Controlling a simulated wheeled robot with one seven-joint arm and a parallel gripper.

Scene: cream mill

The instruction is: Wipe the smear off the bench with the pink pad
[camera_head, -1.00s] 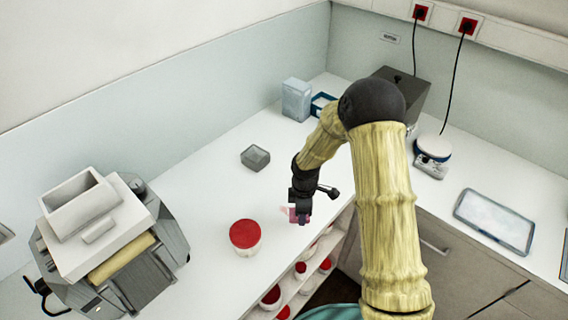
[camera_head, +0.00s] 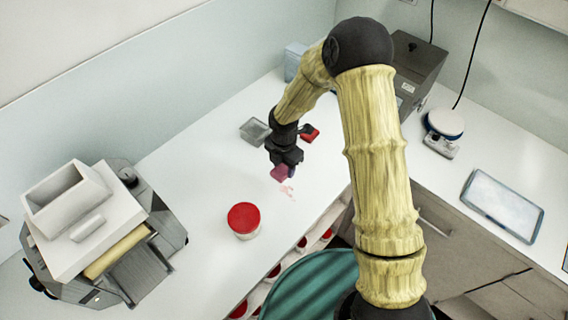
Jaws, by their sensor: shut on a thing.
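The pink pad (camera_head: 279,174) is held in my gripper (camera_head: 284,160), which is shut on it at the middle of the white bench (camera_head: 195,175). A faint pinkish-red smear (camera_head: 288,191) shows on the bench just in front of the pad, at its lower right. The pad is at or just above the bench; I cannot tell whether it touches. The pad may cover part of the smear.
A red-lidded tub (camera_head: 243,219) stands near the bench's front edge. A grey tray (camera_head: 255,131) and a red and dark item (camera_head: 310,133) lie close to my gripper. A mill machine (camera_head: 100,235) stands at the left. A scale (camera_head: 444,124) and a tablet (camera_head: 502,205) are on the right.

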